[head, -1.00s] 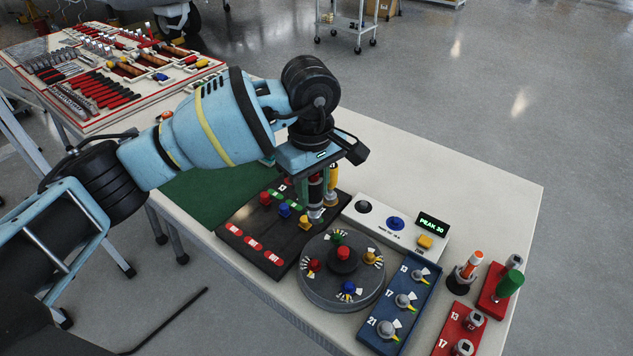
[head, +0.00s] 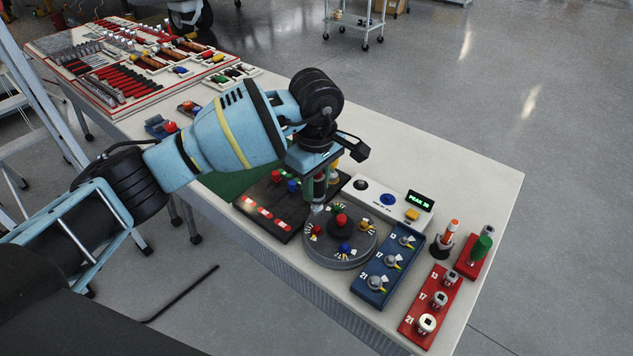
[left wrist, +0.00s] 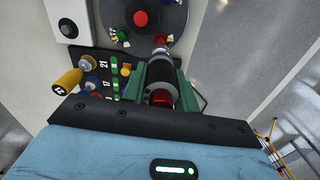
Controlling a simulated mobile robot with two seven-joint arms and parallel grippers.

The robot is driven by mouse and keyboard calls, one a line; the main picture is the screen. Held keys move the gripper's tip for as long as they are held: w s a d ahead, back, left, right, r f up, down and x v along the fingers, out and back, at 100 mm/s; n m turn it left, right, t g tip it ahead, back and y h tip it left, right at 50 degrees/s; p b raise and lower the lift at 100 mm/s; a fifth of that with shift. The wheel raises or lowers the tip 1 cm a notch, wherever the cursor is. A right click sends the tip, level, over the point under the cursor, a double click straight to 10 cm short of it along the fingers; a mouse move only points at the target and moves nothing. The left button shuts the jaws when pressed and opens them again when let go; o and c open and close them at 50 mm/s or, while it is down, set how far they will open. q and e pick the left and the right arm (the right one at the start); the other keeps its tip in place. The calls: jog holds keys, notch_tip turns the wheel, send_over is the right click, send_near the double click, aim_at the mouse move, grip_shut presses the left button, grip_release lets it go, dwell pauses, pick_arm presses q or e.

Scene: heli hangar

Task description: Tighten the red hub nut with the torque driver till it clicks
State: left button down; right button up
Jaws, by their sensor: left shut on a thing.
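The driver's lower end is over the back-left edge of the round grey hub (head: 312,248). The red hub nut (head: 316,231) sits on the hub's left side, in front of and below the driver's end in the head view; the two look apart. A larger red knob (head: 341,220) stands at the hub's centre and shows in the left wrist view (left wrist: 140,18). My right gripper is out of view.
Green, yellow and blue (head: 344,248) nuts also sit on the hub. A dark pegboard (head: 265,215) lies behind-left. A yellow-handled tool (left wrist: 68,80) stands close to the gripper. A white display box (head: 421,200), blue tray (head: 356,285) and red socket rack (head: 412,325) are right.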

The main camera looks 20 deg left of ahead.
aim_at(316, 205)
pick_arm(q)
jog(key=shift+f, duration=0.8)
jog(key=shift+f+b, duration=0.5)
jog(key=shift+f, duration=0.15)
jog(key=shift+f+b, duration=0.3)
jog(key=shift+f, duration=0.4)
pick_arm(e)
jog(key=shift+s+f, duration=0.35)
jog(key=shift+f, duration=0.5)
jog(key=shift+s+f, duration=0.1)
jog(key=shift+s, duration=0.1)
pick_arm(q)
jog(key=shift+f+b, duration=0.4)
jog(key=shift+f, duration=0.45)
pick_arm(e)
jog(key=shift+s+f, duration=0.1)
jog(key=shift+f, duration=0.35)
pick_arm(q)
jog(key=shift+f, duration=0.15)
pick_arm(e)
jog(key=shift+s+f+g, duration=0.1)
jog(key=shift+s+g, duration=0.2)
